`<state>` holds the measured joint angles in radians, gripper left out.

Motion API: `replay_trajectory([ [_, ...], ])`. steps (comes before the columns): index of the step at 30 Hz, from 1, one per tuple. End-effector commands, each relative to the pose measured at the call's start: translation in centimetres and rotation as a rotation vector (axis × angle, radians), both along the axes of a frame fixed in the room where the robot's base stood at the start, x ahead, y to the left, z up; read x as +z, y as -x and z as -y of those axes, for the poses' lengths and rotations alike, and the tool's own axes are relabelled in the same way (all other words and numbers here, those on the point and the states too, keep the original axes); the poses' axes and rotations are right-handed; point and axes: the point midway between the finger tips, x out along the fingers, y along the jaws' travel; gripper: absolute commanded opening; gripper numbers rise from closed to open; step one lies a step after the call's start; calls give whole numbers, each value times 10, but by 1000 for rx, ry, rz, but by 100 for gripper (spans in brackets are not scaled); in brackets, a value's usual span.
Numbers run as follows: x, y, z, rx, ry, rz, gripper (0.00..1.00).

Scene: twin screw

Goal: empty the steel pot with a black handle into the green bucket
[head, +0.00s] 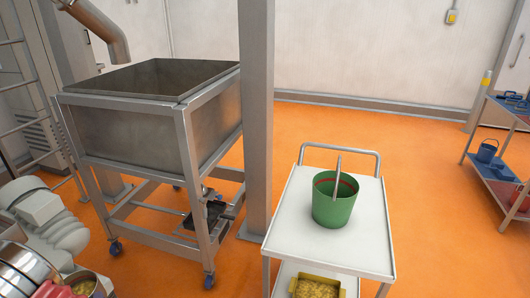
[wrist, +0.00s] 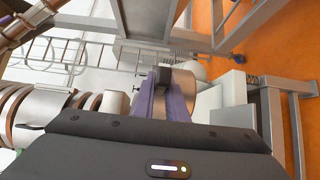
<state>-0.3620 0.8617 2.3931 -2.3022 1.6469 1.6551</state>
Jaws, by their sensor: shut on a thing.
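The green bucket (head: 335,207) stands upright on the white top of a trolley in the head view. Its thin handle sticks up, and its contents are hidden. In the wrist view my gripper (wrist: 164,92) has its two purple fingers shut on a black handle (wrist: 163,74). A steel rounded body, which looks like the steel pot (wrist: 186,80), shows just beyond the fingers. Its opening and contents are hidden there. In the head view I cannot make out my gripper clearly; the bucket is well to the right of the arm.
A large steel hopper on a wheeled frame (head: 140,128) stands at the left, beside a grey post (head: 257,120). A yellow tray (head: 317,287) is on the trolley's lower shelf. A blue-shelved trolley (head: 497,170) stands at the far right. Open orange floor lies between the two trolleys.

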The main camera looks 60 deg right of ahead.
Motion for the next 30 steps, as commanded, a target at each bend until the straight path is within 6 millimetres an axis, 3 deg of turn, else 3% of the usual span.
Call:
replay_trajectory([
  [10,2,-1,16,-34,-1,3,0],
  [14,8,-5,35,-81,-2,3,0],
  [20,28,-13,95,-219,-2,8,0],
  [30,70,-6,221,-498,-1,8,0],
])
